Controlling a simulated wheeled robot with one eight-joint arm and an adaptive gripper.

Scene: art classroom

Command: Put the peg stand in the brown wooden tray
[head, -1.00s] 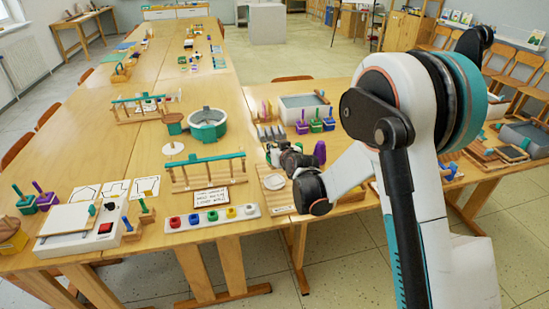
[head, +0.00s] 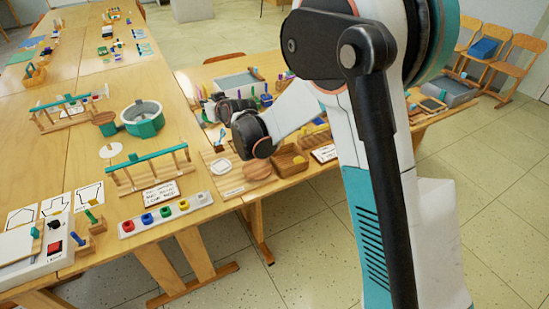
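My gripper (head: 218,107) is over the table at the centre, beyond my dark wrist. It is small and partly hidden, so its opening cannot be made out. A brown wooden tray (head: 289,161), a small open box shape, lies near the table's front edge, to the right of my gripper. I cannot tell for sure which thing is the peg stand. A small upright blue peg (head: 222,134) shows just below my gripper, its base unclear. Wooden blocks with a blue peg (head: 81,241) and a green peg (head: 96,220) stand at the left.
A round wooden plate (head: 258,170) and a board with a white dish (head: 221,167) lie beside the tray. A teal-topped rack (head: 148,157), a colour-knob strip (head: 166,216) and a green-white round vessel (head: 143,118) stand to the left. My arm hides part of the right table.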

